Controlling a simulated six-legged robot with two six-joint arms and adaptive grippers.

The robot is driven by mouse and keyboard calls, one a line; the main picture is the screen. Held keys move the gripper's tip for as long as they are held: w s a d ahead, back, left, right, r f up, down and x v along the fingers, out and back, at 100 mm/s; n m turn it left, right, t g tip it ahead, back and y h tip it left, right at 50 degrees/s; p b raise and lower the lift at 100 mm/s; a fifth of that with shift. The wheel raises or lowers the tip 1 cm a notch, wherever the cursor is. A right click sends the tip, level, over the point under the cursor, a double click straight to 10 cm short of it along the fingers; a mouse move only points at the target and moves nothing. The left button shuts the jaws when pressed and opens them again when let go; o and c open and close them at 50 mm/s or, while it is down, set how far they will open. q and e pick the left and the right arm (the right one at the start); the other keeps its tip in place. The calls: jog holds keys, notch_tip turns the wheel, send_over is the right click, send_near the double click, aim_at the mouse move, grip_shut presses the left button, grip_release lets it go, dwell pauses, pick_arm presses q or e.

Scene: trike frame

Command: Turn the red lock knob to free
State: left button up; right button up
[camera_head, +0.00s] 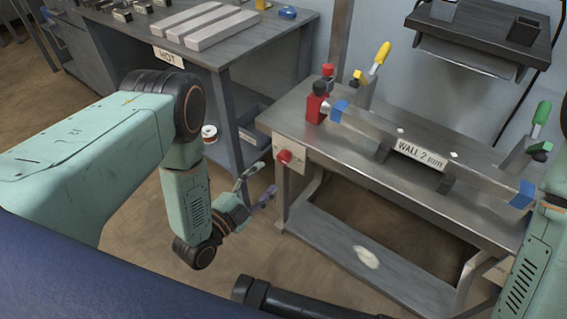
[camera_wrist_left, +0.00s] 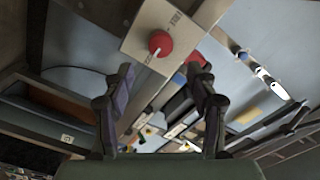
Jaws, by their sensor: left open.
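The red lock knob (camera_head: 284,157) sits on a pale plate (camera_head: 291,150) at the near left corner of the metal workbench. In the left wrist view the round red knob (camera_wrist_left: 160,43) has a light pointer line toward its lower left; lettering on the plate is too small to read surely. My left gripper (camera_head: 258,190) is open and empty, left of and below the knob in the head view. In the left wrist view its two fingers (camera_wrist_left: 160,82) stand apart, with the knob beyond the gap, not touched. My right gripper is not in view.
A dark table with a HOT label (camera_head: 168,57) stands behind at left. The floor before the bench is open.

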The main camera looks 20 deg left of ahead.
aim_at(282, 160)
pick_arm(q)
jog(key=b+x, duration=0.1)
jog(key=x, duration=0.3)
jog(key=b+x, duration=0.1)
jog(key=x, duration=0.1)
jog(key=shift+w+a+f+b, duration=0.15)
jog(key=shift+w+b, duration=0.2)
jog(key=shift+w, duration=0.15)
jog(key=shift+w+d, duration=0.25)
jog(key=shift+w, duration=0.2)
jog(key=c, duration=1.2)
jog(key=shift+o, duration=0.2)
